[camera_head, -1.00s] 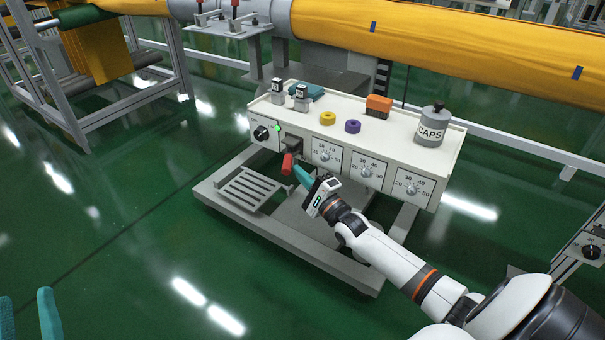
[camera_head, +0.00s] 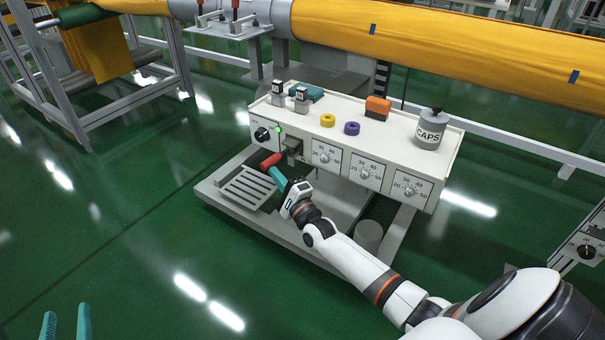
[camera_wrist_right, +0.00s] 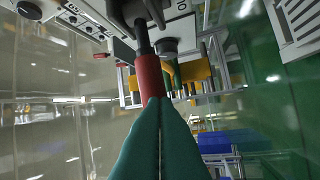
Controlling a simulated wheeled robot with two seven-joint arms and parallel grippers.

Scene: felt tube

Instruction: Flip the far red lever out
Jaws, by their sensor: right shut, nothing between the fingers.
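A lever with a red grip (camera_head: 271,160) sticks out from a dark block (camera_head: 293,146) on the console's front, left of the dials. My right gripper (camera_head: 276,173) is shut and empty, its teal fingertips against or just beside the red grip. In the right wrist view the red grip (camera_wrist_right: 149,76) hangs from a black shaft, and the shut fingertips (camera_wrist_right: 159,100) overlap its end; contact cannot be told for sure. My left gripper (camera_head: 66,312) is open and empty at the lower left.
The white console (camera_head: 390,140) carries a grey CAPS jar (camera_head: 432,136), an orange block (camera_head: 378,106), yellow (camera_head: 327,120) and purple (camera_head: 352,128) rings. A yellow-covered tube (camera_head: 440,45) runs behind. A slotted plate (camera_head: 246,188) lies below the lever. Floor to the left is clear.

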